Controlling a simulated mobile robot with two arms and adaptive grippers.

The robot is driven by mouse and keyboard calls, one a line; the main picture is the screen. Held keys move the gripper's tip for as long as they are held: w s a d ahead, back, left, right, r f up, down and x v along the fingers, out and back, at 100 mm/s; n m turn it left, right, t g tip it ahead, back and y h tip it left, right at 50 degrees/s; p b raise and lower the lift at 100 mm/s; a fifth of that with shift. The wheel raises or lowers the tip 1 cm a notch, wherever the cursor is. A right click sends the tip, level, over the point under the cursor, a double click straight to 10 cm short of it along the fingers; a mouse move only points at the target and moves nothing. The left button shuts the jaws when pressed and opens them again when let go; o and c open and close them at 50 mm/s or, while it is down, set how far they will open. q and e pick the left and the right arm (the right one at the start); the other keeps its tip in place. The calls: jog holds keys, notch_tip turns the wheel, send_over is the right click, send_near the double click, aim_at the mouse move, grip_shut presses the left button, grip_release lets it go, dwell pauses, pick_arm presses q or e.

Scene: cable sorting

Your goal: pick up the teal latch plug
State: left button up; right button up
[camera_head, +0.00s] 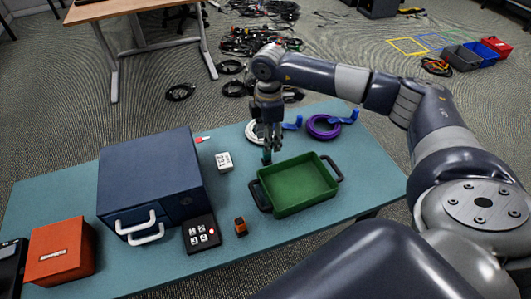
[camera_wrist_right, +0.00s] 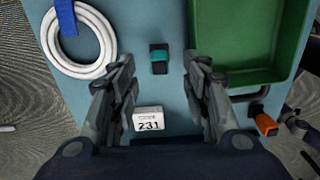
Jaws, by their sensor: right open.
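The teal latch plug (camera_wrist_right: 159,60), teal with black parts, lies on the teal table between the white cable coil and the green tray. In the head view only a small part of the plug (camera_head: 266,158) shows beneath my right gripper. My right gripper (camera_head: 269,143) points down above the table just behind the tray. In the right wrist view its fingers (camera_wrist_right: 161,75) are spread apart with nothing between them, and the plug appears just past the fingertips, roughly centred between them. My left gripper is not in view.
The green tray (camera_head: 283,207) stands close by. A white box marked 231 (camera_wrist_right: 147,118) is near the fingers. The white coil (camera_wrist_right: 107,38) and purple coil (camera_head: 322,136) lie behind. A blue cabinet (camera_head: 150,170), orange box (camera_head: 57,251) and orange plug (camera_head: 241,228) are left of the tray.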

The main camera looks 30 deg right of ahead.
aim_at(267, 156)
jog(key=shift+a+f, duration=0.1)
jog(key=shift+f, duration=0.7)
notch_tip(267, 156, down, 4)
jog(key=shift+w+a+f+p, duration=0.1)
jog(key=shift+f+p, duration=0.1)
jog(key=shift+p, duration=0.25)
jog(key=shift+f, duration=0.45)
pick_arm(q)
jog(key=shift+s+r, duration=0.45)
pick_arm(e)
grip_shut()
